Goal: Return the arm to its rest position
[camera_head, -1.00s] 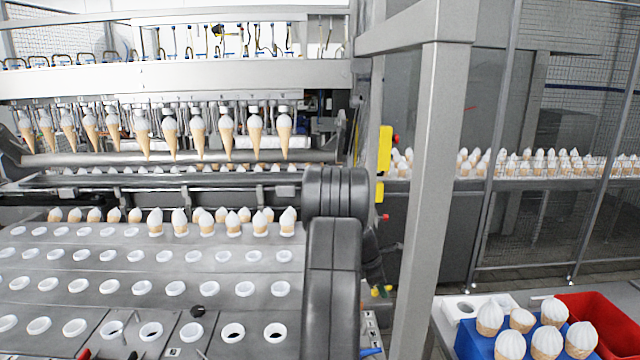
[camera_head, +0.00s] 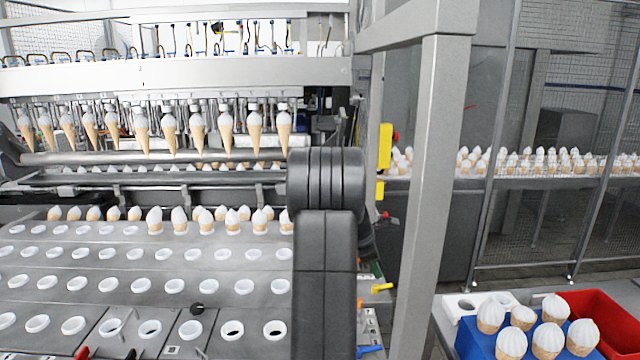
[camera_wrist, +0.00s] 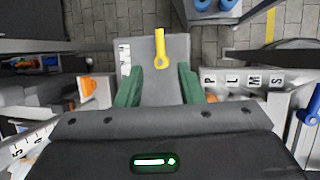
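My arm (camera_head: 325,250) stands as a dark column in the middle of the head view, with its thick joint at the top. My gripper (camera_wrist: 160,72) shows only in the wrist view. Its two green fingers are apart with nothing held between them. Beyond the fingers is a grey panel (camera_wrist: 150,85) with a yellow lever (camera_wrist: 160,50). The gripper is hidden from the head view.
The perforated conveyor (camera_head: 150,265) lies left of my arm, with several cones at its back. A grey post (camera_head: 430,190) stands close on the right. Beyond it are a blue cone holder (camera_head: 470,345) and a red bin (camera_head: 610,320).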

